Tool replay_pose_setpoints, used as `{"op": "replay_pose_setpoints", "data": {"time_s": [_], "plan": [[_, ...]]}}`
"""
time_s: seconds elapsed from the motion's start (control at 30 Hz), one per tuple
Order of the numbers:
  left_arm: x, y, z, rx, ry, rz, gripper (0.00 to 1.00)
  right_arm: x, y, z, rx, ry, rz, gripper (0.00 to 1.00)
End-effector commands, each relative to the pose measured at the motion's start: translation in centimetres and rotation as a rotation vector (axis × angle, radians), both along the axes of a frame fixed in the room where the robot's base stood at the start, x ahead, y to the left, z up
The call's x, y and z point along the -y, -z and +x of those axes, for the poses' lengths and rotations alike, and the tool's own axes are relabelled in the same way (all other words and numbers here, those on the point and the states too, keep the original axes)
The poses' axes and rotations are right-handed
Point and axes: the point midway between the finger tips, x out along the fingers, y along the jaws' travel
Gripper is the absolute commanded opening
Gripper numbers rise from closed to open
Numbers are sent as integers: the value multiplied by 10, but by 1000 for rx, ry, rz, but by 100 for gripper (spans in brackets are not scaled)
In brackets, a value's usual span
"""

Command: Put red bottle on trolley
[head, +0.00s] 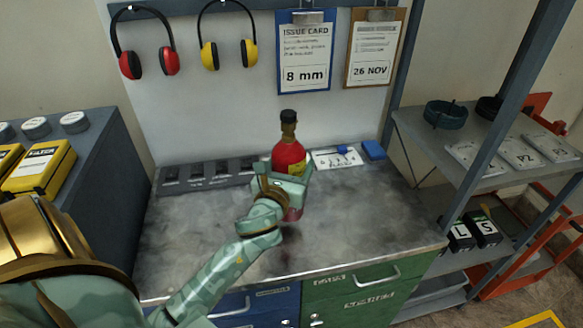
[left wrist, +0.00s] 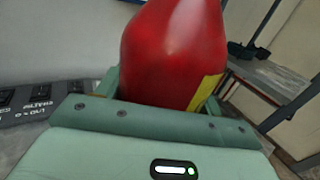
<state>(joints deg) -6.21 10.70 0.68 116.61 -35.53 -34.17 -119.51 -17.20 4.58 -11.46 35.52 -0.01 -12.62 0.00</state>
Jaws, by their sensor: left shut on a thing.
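The red bottle (head: 290,155) has a dark cap and a yellow label patch, and stands upright over the middle of the workbench. My left gripper (head: 287,183) is shut around its lower body. The bottle's base shows just below the gripper; I cannot tell whether it touches the bench. In the left wrist view the red bottle (left wrist: 175,50) fills the space between the fingers. An orange-red frame (head: 562,235), perhaps the trolley, is partly hidden behind the shelf rack at the far right. My right gripper is not in view.
The grey workbench top (head: 365,215) is clear on the right. A metal shelf rack (head: 425,130) stands between the bench and the orange-red frame.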

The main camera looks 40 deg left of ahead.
Motion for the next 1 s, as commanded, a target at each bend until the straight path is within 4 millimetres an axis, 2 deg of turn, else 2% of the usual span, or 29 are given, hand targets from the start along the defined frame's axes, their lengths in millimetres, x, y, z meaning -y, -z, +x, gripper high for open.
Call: {"op": "replay_pose_setpoints", "data": {"time_s": [0.07,0.17,0.23,0.33,0.77,0.8,0.87,1.0], "plan": [[-2,1,3,7,1,1,0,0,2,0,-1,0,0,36],[-7,13,9,7,-1,-1,0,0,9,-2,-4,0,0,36],[-5,27,8,4,0,-3,0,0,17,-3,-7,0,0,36],[-5,37,8,5,0,-1,0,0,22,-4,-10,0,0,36],[-5,40,8,7,2,1,0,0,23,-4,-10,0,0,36],[-5,43,7,-1,1,0,69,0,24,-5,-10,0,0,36],[-5,43,7,0,1,0,86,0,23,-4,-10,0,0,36],[-5,43,7,0,1,0,88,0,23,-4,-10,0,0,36]]}}
